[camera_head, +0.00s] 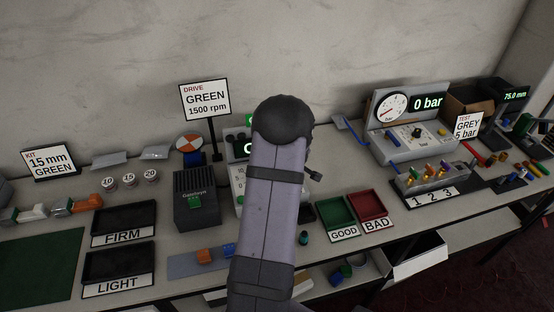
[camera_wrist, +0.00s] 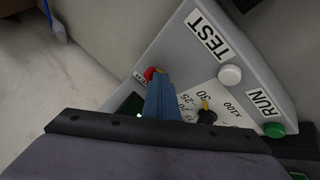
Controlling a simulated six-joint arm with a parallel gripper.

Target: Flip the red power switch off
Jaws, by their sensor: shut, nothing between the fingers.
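The red power switch (camera_wrist: 149,74) shows in the wrist view on the sloped face of a grey control panel (camera_wrist: 190,50), beside partly covered lettering. My gripper (camera_wrist: 160,78) is shut and empty, its blue fingers seen nearly end to end. The fingertips are right beside the red switch and partly overlap it in the picture; I cannot tell if they touch. Which way the switch is set is too small to tell. In the head view my arm covers the gripper and most of the panel (camera_head: 238,172), so the switch is hidden there.
Near the switch are a black dial (camera_wrist: 206,116), a white TEST button (camera_wrist: 230,75) and a green RUN button (camera_wrist: 274,130). In the head view a dark box (camera_head: 195,210) stands left of the panel, with the GOOD tray (camera_head: 343,234) and BAD tray (camera_head: 376,226) to the right.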

